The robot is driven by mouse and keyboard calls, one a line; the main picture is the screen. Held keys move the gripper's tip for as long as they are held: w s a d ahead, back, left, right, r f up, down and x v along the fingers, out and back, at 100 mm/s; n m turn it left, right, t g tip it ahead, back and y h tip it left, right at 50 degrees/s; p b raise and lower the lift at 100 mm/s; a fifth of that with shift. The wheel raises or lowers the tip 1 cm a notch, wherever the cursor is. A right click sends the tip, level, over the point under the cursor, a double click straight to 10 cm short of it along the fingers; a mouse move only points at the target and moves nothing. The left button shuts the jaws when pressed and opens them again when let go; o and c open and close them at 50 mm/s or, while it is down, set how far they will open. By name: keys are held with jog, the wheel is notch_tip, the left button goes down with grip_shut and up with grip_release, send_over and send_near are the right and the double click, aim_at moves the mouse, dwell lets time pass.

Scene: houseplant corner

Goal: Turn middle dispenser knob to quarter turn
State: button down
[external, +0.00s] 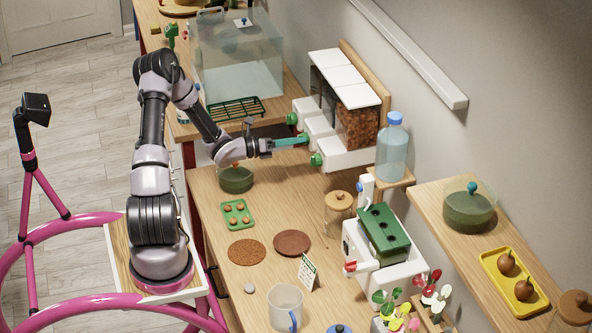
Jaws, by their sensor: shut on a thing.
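The dispenser (342,155) is a white unit on the wall side with three bays under white lids. The near bay holds brown pellets behind a clear front. A green far knob (292,118) and a green near knob (316,160) show on its front. My gripper (300,140) has teal fingers that reach the dispenser's front between these two, at the middle knob, and are shut on it. The fingers hide most of the middle knob, so its turn angle cannot be read.
A glass tank (238,65) stands behind my arm, with a green rack (236,109) before it. A green pot (236,179) sits below my forearm. A blue-capped bottle (392,150) stands right of the dispenser. Clear wood lies between the pot and the stool (340,201).

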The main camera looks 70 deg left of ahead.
jog(key=shift+m, duration=0.3)
jog(key=shift+r+m+g+y, duration=0.1)
jog(key=shift+m+g+y, duration=0.25)
jog(key=shift+m, duration=3.65)
jog(key=shift+m+g+y, duration=0.15)
jog(key=shift+m+y, duration=0.3)
jog(key=shift+m, duration=3.55)
jog(key=shift+c, duration=1.8)
grip_release()
jog(key=s+r, duration=0.1)
jog(key=s, duration=0.9)
jog(key=shift+s, duration=0.4)
